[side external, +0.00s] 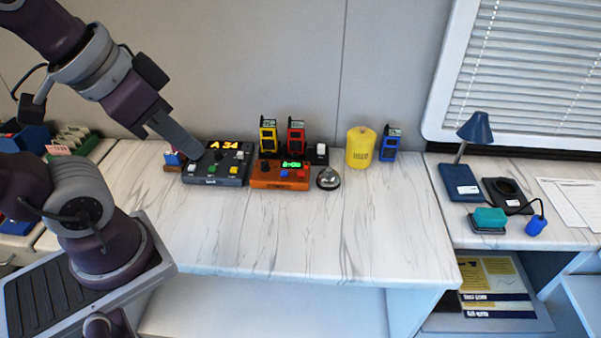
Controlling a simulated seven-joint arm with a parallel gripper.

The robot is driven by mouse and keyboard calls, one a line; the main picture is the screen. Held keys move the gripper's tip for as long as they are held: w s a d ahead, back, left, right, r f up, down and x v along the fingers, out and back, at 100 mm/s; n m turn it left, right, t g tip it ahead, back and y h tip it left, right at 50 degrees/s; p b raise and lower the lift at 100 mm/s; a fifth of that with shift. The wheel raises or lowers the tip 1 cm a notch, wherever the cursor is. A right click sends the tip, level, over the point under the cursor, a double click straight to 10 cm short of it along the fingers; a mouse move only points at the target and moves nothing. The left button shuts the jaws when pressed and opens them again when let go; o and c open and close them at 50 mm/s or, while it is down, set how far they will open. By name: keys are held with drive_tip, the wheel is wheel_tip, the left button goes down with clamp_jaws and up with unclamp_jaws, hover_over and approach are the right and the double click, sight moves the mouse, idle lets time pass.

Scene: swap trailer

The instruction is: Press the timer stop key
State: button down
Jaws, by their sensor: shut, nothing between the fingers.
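The orange timer (279,182) sits on the white marbled counter, with a lit green display (291,164) on its top. Small keys show on its face, one blue (284,173) and one red (302,173); their labels are too small to read, so I cannot tell which is stop. My gripper (197,153) is shut and empty. Its tip points down and right, at the left part of the dark grey console, left of and apart from the timer. I cannot tell whether the tip touches the console.
The dark grey console (213,181) has an orange "A 34" display and several coloured buttons. A call bell (328,178) stands right of the timer. Yellow (268,136) and red (296,138) handsets stand behind it. A yellow canister (360,148) is farther right. The counter's front is clear.

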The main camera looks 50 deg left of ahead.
drive_tip(key=w+a+f+n+y, duration=0.15)
drive_tip(key=w+a, duration=0.25)
drive_tip(key=w, duration=0.6)
drive_tip(key=n+t+h, duration=0.2)
drive_tip(key=n+t, duration=0.2)
drive_tip(key=n, duration=0.3)
hover_over(298, 174)
wheel_tip(298, 174, down, 20)
drive_tip(key=shift+d+f, duration=0.1)
drive_tip(key=shift+f, duration=0.05)
drive_tip(key=shift+f, duration=4.4)
drive_tip(key=shift+f, duration=0.15)
drive_tip(key=shift+f, duration=0.25)
